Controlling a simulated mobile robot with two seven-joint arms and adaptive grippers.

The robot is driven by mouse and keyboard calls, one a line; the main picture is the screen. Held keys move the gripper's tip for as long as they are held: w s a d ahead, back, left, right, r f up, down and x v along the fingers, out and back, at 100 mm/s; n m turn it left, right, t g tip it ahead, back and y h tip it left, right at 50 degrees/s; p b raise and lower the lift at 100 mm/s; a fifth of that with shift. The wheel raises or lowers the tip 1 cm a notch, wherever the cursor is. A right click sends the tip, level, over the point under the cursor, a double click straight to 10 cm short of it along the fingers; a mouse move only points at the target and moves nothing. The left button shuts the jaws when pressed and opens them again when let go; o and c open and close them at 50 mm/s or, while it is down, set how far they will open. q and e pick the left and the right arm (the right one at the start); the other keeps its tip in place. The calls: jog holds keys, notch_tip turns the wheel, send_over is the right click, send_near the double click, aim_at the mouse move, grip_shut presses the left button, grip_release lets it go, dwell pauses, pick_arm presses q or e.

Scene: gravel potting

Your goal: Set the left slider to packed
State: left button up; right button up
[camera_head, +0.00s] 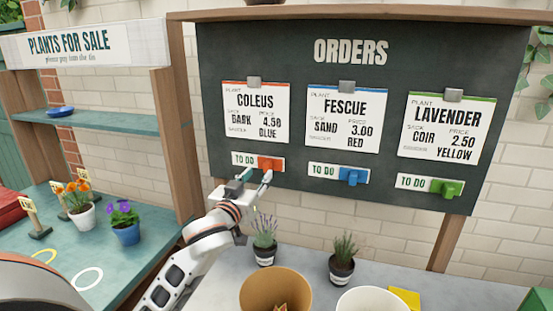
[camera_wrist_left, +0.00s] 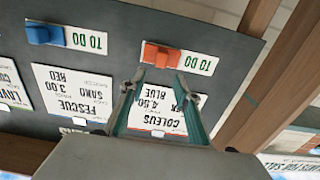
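The left slider (camera_head: 271,164) is an orange-red knob on a white strip under the Coleus card (camera_head: 255,112). It sits at the right end of its strip, with "TO DO" showing to its left. My left gripper (camera_head: 256,175) is open and empty just below it, its two teal-lined fingers pointing at the board. In the left wrist view, upside down, the orange slider (camera_wrist_left: 161,54) lies just beyond the gap between the open fingertips (camera_wrist_left: 158,75); contact cannot be told. My right gripper is not in view.
A blue slider (camera_head: 353,177) and a green slider (camera_head: 446,188) sit on strips to the right, both showing "TO DO". Below the board stand two lavender-like potted plants (camera_head: 264,245) (camera_head: 342,262), a tan pot (camera_head: 275,292) and a white pot (camera_head: 373,300).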

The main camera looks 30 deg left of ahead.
aim_at(266, 164)
pick_arm(q)
jog(key=shift+x, duration=3.75)
grip_shut()
